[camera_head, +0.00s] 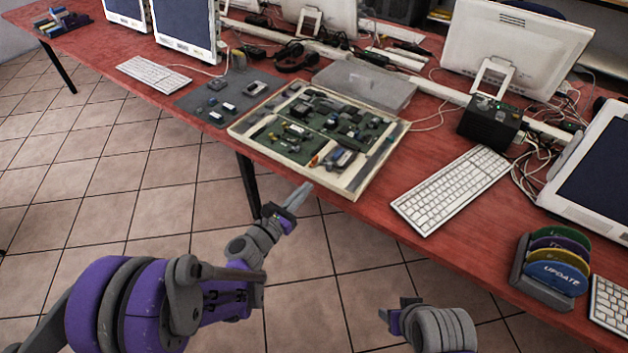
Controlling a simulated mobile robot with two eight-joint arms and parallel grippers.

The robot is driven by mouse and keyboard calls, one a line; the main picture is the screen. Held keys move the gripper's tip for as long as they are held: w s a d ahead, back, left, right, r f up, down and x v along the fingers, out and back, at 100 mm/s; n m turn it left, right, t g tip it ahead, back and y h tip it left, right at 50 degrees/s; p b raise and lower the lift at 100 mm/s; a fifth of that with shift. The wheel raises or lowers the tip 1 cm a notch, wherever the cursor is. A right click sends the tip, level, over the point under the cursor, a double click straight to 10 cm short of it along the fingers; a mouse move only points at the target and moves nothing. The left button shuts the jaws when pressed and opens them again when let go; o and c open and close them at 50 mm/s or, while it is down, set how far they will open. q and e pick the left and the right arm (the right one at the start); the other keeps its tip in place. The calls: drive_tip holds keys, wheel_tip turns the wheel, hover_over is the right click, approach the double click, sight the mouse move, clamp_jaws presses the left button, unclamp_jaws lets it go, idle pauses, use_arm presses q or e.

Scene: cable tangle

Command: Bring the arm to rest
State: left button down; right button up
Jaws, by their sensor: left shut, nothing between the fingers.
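My left gripper (296,199) is shut and empty. It is in front of the red table's near edge, below the framed circuit board in the picture. The purple and grey left arm (120,300) comes in from the lower left. Part of my right arm (430,325) shows at the bottom, right of the middle, over the floor. Its fingertips cannot be made out clearly.
The red table (400,235) crosses the view. It bears a framed circuit board (372,172), a grey mat (225,92), keyboards (452,190), monitors (518,45), a black box (490,120), loose cables and a rack of coloured discs (555,270). The tiled floor (130,200) in front is clear.

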use_arm(q)
drive_tip(key=v, duration=0.5)
drive_tip(key=shift+s+a+f, duration=0.15)
drive_tip(key=shift+a+f, duration=0.05)
drive_tip(key=shift+a, duration=0.05)
use_arm(e)
drive_tip(key=shift+w+d+f, duration=0.1)
drive_tip(key=shift+w+f, duration=0.05)
drive_tip(key=shift+w, duration=0.2)
